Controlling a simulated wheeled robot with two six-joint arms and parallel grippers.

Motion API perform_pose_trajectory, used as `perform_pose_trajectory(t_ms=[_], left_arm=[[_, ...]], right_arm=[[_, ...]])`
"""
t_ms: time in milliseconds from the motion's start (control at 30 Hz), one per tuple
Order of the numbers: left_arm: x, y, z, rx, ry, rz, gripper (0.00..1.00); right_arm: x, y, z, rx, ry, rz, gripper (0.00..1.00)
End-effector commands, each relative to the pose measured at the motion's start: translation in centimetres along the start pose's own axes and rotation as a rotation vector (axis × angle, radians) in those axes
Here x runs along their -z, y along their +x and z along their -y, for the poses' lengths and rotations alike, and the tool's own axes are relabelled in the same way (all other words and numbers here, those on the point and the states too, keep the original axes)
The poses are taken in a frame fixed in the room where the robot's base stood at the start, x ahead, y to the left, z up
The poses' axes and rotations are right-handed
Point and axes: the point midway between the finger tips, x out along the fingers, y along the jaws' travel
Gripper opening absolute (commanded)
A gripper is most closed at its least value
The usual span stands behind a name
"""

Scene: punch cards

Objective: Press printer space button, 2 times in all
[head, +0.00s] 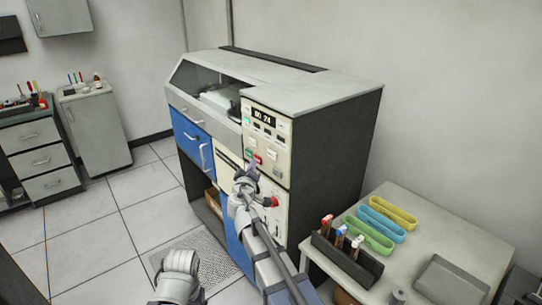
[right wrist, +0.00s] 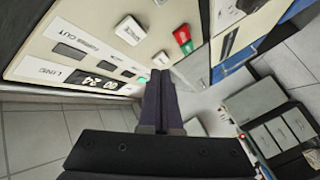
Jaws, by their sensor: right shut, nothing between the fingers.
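The printer (head: 330,140) is a large cabinet with a cream control panel (head: 280,137) on its front right. The panel has a lit display (head: 262,117) reading about "00 24", which also shows in the right wrist view (right wrist: 98,83). White buttons (right wrist: 130,30) and small dark windows sit on the panel; I cannot read which button is marked space. My right gripper (head: 251,170) is shut and empty, just in front of the panel's lower part. Its fingertips (right wrist: 160,76) appear near a small white button (right wrist: 162,58); contact cannot be told.
A green button (head: 248,153) and a red button (head: 258,158) sit close to the right gripper. A red knob (head: 270,201) is below them. A side table (head: 425,240) at right holds coloured trays and a dark rack (head: 345,262). Open tiled floor (head: 100,230) lies at left.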

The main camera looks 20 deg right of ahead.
Motion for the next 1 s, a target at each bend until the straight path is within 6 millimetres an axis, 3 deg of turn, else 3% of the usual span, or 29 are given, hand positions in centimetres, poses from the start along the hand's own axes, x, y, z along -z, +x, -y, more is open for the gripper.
perform_pose_trajectory(t_ms=[667,767,1000], left_arm=[[0.0,-0.1,0.0,0.000,0.000,0.000,0.81],[0.0,-0.3,0.0,0.000,0.000,0.000,0.81],[-0.1,-0.9,0.1,0.000,0.000,0.000,0.81]], right_arm=[[0.1,-0.1,0.0,0.001,-0.035,0.001,0.00],[0.3,-0.2,0.1,0.004,-0.131,0.003,0.00],[1.0,-0.9,0.4,0.021,-0.557,0.012,0.00]])
